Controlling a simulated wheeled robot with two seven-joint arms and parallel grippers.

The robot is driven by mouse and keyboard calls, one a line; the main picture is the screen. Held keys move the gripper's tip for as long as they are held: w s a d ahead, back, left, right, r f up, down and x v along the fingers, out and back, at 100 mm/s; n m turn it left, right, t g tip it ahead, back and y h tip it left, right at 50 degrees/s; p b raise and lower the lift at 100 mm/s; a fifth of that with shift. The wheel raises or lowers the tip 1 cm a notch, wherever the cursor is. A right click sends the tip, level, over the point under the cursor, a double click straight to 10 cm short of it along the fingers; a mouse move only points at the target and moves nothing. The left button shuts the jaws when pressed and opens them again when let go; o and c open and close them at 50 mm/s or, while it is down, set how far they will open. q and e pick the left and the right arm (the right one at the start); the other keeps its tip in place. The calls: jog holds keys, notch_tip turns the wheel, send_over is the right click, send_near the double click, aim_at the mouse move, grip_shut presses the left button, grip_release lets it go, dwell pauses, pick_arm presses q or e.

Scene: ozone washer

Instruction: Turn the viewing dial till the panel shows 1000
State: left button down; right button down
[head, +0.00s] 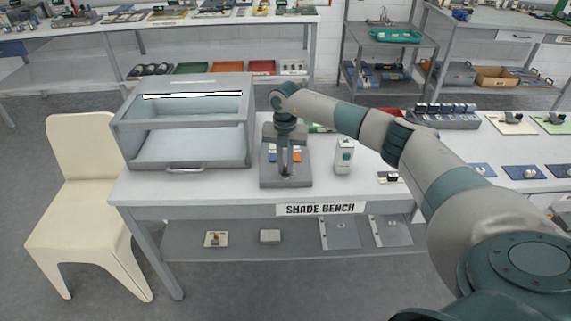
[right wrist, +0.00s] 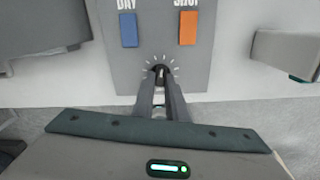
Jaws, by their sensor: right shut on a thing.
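A grey control panel (head: 304,178) stands on the bench. In the right wrist view the panel (right wrist: 158,36) carries a blue patch (right wrist: 129,30) under the word DAY and an orange patch (right wrist: 188,29) under a partly cut-off word. Below them sits a small dark dial (right wrist: 161,71) with a light mark and ticks around it. My right gripper (right wrist: 160,90) is shut on the dial, with its fingers on either side. In the head view my right gripper (head: 286,168) comes down in front of the panel and hides the dial. No number is readable on the panel. My left gripper is not in view.
A grey glass-fronted box (head: 190,125) stands left of the panel on the bench (head: 150,190). A white device (head: 344,157) with a green part stands close to the right. A cream chair (head: 85,190) is at the bench's left end. Shelves with trays line the back.

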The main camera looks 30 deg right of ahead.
aim_at(285, 168)
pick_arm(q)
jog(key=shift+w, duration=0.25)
pick_arm(e)
jog(key=shift+w+r, duration=0.15)
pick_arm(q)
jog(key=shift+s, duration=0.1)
pick_arm(e)
jog(key=c, duration=1.8)
grip_release()
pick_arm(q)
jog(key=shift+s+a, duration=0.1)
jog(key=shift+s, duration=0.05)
pick_arm(e)
jog(key=shift+o, duration=0.2)
